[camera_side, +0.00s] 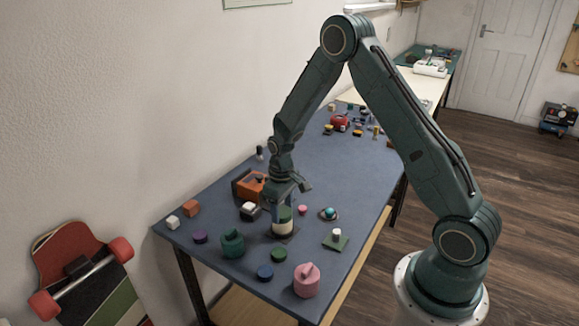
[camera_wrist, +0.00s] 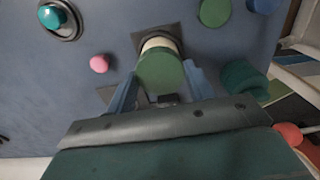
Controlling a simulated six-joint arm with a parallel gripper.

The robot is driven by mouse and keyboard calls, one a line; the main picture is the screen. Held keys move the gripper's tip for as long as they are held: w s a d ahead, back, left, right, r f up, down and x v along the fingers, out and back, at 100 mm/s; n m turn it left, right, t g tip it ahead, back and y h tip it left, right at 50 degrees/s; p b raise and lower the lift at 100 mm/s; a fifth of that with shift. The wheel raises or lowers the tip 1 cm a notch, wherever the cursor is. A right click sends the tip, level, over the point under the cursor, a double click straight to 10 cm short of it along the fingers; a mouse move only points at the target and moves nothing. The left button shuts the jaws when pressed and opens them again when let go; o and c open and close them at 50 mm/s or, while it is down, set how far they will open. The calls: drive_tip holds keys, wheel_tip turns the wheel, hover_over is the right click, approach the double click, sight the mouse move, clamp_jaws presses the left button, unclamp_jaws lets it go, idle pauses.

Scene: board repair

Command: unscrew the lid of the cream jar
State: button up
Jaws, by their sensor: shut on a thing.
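The cream jar (camera_side: 282,228) stands upright on a dark square base (camera_side: 294,236) on the blue-grey table. Its lid (camera_side: 285,213) is green. In the wrist view the green lid (camera_wrist: 161,73) faces the camera, with a strip of the cream body (camera_wrist: 158,43) beyond it. My gripper (camera_side: 283,208) points down over the jar and is shut on the lid, one blue finger on each side. It also shows in the wrist view (camera_wrist: 161,68). The lid sits on the jar with no visible gap. I cannot tell whether it has turned.
Close around the jar are a pink knob (camera_side: 302,210), a green disc (camera_side: 279,255), a blue disc (camera_side: 265,272), a teal pot (camera_side: 233,243), a pink pot (camera_side: 307,281) and a white block (camera_side: 249,208). An orange box (camera_side: 251,185) stands behind. The table's middle is clear.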

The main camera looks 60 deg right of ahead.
sight(282, 211)
drive_tip(key=shift+n, duration=0.3)
drive_tip(key=shift+o, duration=1.1)
drive_tip(key=shift+c, duration=0.7)
drive_tip(key=shift+r, duration=2.5)
